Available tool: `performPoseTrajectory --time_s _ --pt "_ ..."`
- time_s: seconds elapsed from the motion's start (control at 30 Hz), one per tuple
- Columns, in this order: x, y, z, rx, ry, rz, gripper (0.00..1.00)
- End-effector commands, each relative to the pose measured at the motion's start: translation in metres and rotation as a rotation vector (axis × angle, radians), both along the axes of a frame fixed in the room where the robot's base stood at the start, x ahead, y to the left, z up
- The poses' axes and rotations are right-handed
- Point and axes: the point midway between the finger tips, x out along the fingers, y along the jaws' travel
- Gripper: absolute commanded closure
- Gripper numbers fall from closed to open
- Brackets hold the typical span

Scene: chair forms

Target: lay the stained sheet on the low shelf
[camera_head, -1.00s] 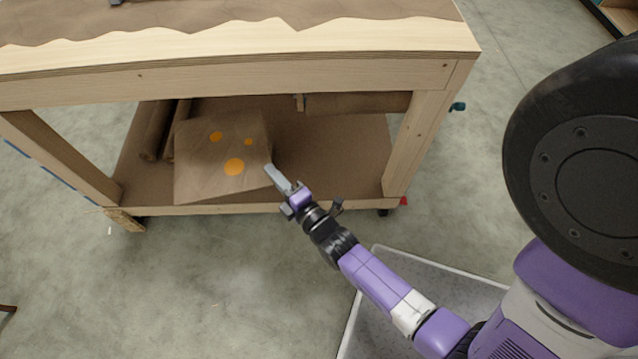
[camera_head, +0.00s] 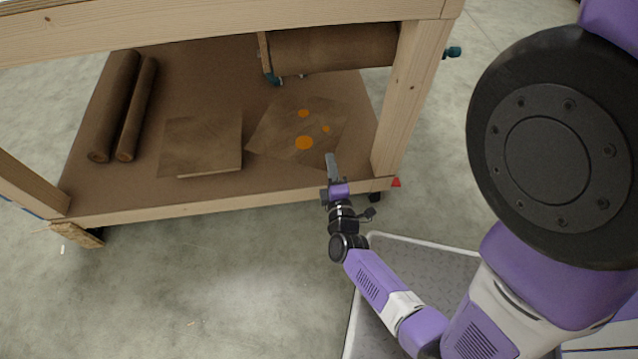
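The stained sheet (camera_head: 275,130) is a thin brown square with three orange spots. It is over the right part of the low shelf (camera_head: 210,75), turned at an angle. It looks flat and close to the shelf board; I cannot tell if it rests fully on it. My gripper (camera_head: 331,164) is at the sheet's near right corner, with its finger over that corner. The gripper appears shut on the sheet, seen from above, and the far finger is hidden.
A plain brown stack (camera_head: 200,145) lies left of the sheet, by its left corner. Two brown rolls (camera_head: 115,105) lie at the shelf's left. A large brown roll (camera_head: 335,48) hangs above the back right. A wooden leg (camera_head: 412,95) stands right of my gripper.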

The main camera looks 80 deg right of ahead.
Motion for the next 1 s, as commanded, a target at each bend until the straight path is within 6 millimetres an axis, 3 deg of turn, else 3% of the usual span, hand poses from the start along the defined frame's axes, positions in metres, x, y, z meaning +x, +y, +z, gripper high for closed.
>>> performPoseTrajectory --time_s 0.03,0.4,0.53,0.77,1.0 --pt "0.001 0.0 -0.021 0.001 0.0 0.002 1.0" --pt "0.001 0.0 -0.11 0.0 0.001 0.003 1.0" --pt "0.001 0.0 -0.128 0.0 0.001 0.002 1.0" --pt "0.001 0.0 -0.139 0.0 0.0 0.002 1.0" --pt "0.001 0.0 -0.172 0.0 0.0 0.002 1.0"
